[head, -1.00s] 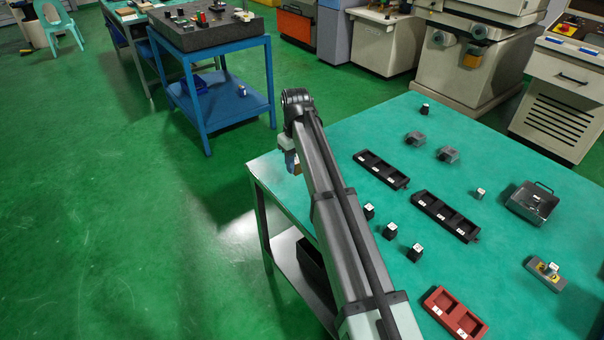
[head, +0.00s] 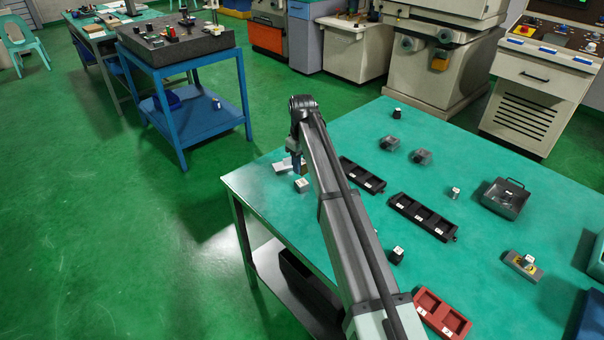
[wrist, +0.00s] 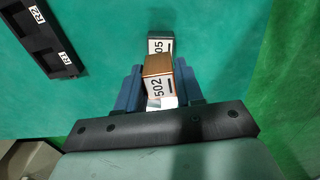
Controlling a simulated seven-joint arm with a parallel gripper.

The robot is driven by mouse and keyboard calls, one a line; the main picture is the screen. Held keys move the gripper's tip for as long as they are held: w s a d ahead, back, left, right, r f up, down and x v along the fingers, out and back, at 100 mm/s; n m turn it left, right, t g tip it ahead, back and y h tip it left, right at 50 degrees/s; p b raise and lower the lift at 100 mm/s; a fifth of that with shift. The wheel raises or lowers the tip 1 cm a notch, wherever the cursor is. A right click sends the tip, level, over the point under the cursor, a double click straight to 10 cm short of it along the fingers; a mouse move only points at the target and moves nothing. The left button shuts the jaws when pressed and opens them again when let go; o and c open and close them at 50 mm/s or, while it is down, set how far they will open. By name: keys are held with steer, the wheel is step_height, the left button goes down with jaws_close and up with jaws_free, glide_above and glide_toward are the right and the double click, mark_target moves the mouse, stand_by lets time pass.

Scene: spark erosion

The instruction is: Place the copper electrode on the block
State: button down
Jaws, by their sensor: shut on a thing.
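My gripper (wrist: 158,82) is shut on the copper electrode (wrist: 157,65), which sits between its blue fingers. The electrode's white label reads 502. In the head view my gripper (head: 297,161) is low over the table's far-left corner, with the copper electrode (head: 304,169) showing beside the finger. A small grey block (wrist: 160,36) with a white label ending in 05 is just beyond the electrode in the wrist view. It looks like the white-topped block (head: 302,185) in the head view. I cannot tell whether the electrode touches it.
A black tray (head: 362,175), marked R1 and R2 in the wrist view (wrist: 42,38), lies right of my gripper. Another black tray (head: 423,217), a red tray (head: 441,313), a grey bin (head: 505,198) and a dark block (head: 397,255) stand further right. The table edge is close by.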

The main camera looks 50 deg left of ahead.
steer(key=shift+f, duration=1.95)
steer(key=shift+f, duration=0.1)
steer(key=c, duration=0.7)
jaws_free()
step_height(320, 180, up, 12)
steer(key=shift+r, duration=0.1)
